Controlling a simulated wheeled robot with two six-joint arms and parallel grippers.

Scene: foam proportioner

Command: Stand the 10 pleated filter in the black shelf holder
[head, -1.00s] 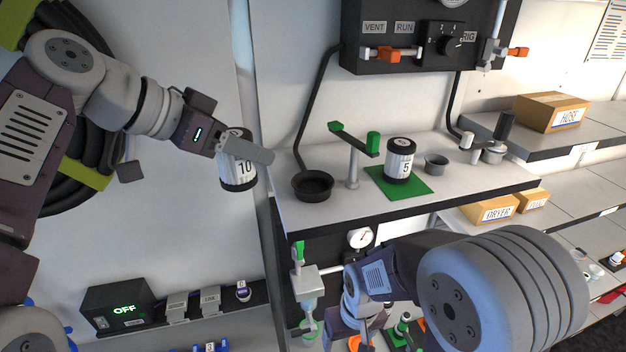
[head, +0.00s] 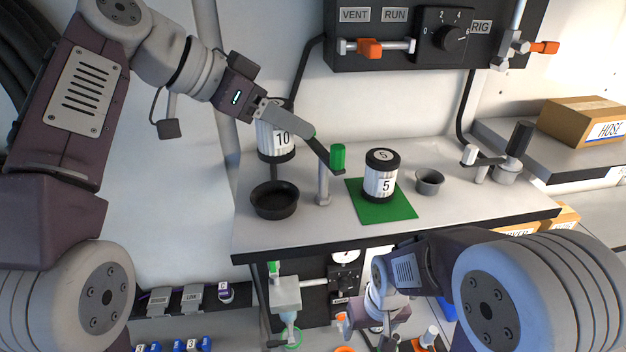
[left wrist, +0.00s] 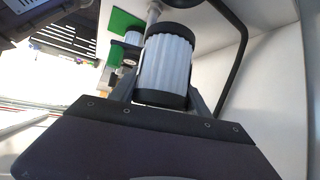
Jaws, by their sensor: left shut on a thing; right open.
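The 10 pleated filter (head: 271,138) is a white pleated cylinder with black end caps, labelled 10. My left gripper (head: 290,118) is shut on it and holds it upright above the back left of the shelf, behind the black shelf holder. The filter also shows between the fingers in the left wrist view (left wrist: 165,68). The black shelf holder (head: 274,200) is a round, empty cup at the shelf's left end. My right gripper (head: 375,322) is low, below the shelf front and apart from the filter; its fingers are small and partly hidden.
A filter labelled 5 (head: 381,178) stands on a green mat (head: 408,208). A post with a green-handled arm (head: 323,187) stands just right of the holder. A black hose (head: 299,85) runs down the wall behind. A small grey cup (head: 429,182) sits to the right.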

